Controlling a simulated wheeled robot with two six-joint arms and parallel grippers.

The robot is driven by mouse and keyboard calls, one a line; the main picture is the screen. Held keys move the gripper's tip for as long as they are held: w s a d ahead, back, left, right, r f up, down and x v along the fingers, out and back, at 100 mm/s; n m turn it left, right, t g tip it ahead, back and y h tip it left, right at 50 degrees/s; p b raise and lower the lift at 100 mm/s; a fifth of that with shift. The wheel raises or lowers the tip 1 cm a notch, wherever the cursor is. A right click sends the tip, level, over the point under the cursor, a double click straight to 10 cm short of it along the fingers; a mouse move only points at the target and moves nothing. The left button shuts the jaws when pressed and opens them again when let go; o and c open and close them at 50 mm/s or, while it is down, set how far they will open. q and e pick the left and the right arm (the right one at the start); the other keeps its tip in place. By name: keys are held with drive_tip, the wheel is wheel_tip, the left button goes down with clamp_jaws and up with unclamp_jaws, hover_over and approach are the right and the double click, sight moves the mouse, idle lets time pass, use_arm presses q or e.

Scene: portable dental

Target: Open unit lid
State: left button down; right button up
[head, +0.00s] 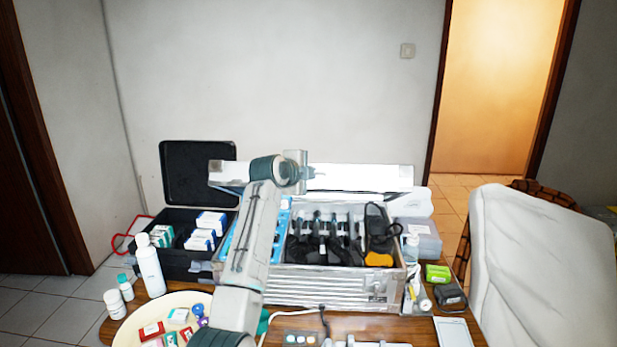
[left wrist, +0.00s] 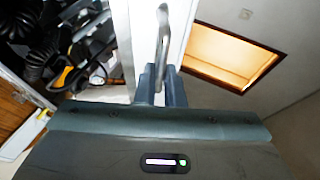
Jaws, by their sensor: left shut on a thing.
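The unit is a silver ribbed metal case (head: 330,290) on the wooden table, with its top open and black instruments and hoses showing inside. Its pale lid (head: 360,177) is raised along the back of the case, seen as a narrow band. My left arm reaches over the case from the front. My left gripper (left wrist: 161,86) is shut on a metal handle (left wrist: 163,38) on the pale lid panel, which also shows in the left wrist view (left wrist: 138,15). My right gripper is not in view.
A black open case (head: 198,175) with white boxes stands left of the unit. A white bottle (head: 150,268) and a round tray (head: 127,338) are at front left. A clear box (head: 425,243) and green packs (head: 437,273) sit right. A white chair (head: 535,255) stands beyond.

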use_arm(q)
drive_tip(key=shift+w+r+p, duration=0.45)
drive_tip(key=shift+w+r, duration=0.1)
drive_tip(key=shift+r, duration=0.2)
drive_tip(key=c, duration=1.5)
unclamp_jaws()
drive_tip(key=shift+c, duration=0.2)
drive_tip(key=shift+s, duration=0.1)
drive_tip(key=b+v, duration=0.3)
drive_tip(key=v, duration=0.7)
drive_tip(key=shift+a+r, duration=0.15)
drive_tip(key=shift+r, duration=0.15)
